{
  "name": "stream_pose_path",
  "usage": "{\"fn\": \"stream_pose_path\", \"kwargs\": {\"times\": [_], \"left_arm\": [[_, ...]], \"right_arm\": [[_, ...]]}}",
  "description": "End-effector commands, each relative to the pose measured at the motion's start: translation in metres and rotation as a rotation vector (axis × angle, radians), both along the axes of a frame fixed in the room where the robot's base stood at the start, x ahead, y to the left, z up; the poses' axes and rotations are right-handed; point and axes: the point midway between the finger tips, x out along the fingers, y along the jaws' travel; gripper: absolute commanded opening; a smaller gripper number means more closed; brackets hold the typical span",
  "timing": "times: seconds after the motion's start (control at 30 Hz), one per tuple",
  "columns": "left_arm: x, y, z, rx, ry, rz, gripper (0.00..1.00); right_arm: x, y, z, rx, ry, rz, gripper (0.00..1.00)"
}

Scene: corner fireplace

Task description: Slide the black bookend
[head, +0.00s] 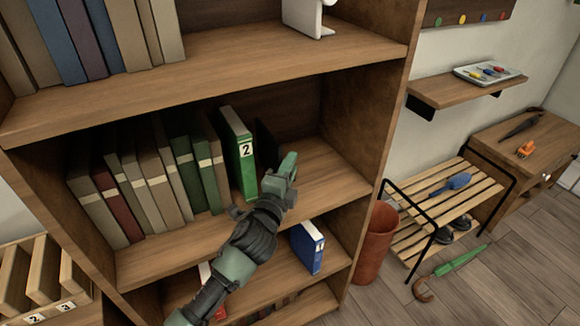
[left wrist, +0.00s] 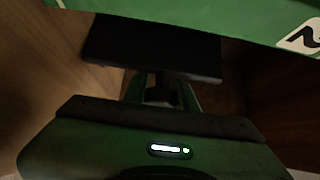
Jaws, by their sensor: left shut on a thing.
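The black bookend (head: 265,143) stands on the middle shelf, just right of the green binder marked 2 (head: 235,165); it is a dark upright plate, partly hidden by the binder and my gripper. My left gripper (head: 284,172) reaches in from the front and is shut on the bookend. In the left wrist view the bookend's black plate (left wrist: 150,48) lies beyond my fingers (left wrist: 160,92), with the green binder (left wrist: 200,18) along the top. The exact grip is dark and hard to make out. My right gripper is not in view.
Several books (head: 150,175) lean left of the binder on the middle shelf (head: 325,170). The shelf is clear right of my gripper up to the side wall (head: 362,120). A blue binder (head: 308,247) stands on the shelf below. A reddish bin (head: 375,245) stands right of the bookcase.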

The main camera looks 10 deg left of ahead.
Motion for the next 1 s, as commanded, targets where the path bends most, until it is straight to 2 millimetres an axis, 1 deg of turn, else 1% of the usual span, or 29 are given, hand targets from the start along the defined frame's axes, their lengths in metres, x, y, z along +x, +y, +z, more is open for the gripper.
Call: {"fn": "stream_pose_path", "kwargs": {"times": [0.17,0.27,0.43,0.7,0.73,0.8,1.0], "left_arm": [[-0.002,0.002,-0.002,0.001,0.005,0.000,0.00],[-0.008,0.011,-0.001,0.001,0.006,0.001,0.00],[-0.024,0.032,-0.001,0.002,0.007,0.000,0.00],[-0.025,0.033,-0.002,-0.001,0.004,-0.001,0.00],[-0.025,0.033,-0.002,-0.001,0.004,-0.001,0.33],[-0.025,0.033,-0.002,-0.001,0.004,-0.001,0.49],[-0.024,0.033,-0.001,-0.001,0.002,-0.001,0.49]], "right_arm": [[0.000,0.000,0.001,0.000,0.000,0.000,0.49],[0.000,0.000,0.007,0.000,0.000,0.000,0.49],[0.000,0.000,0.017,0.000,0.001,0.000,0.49],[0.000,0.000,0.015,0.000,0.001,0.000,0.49],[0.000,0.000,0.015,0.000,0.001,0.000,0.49],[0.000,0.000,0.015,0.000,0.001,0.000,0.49],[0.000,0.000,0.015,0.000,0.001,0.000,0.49]]}}
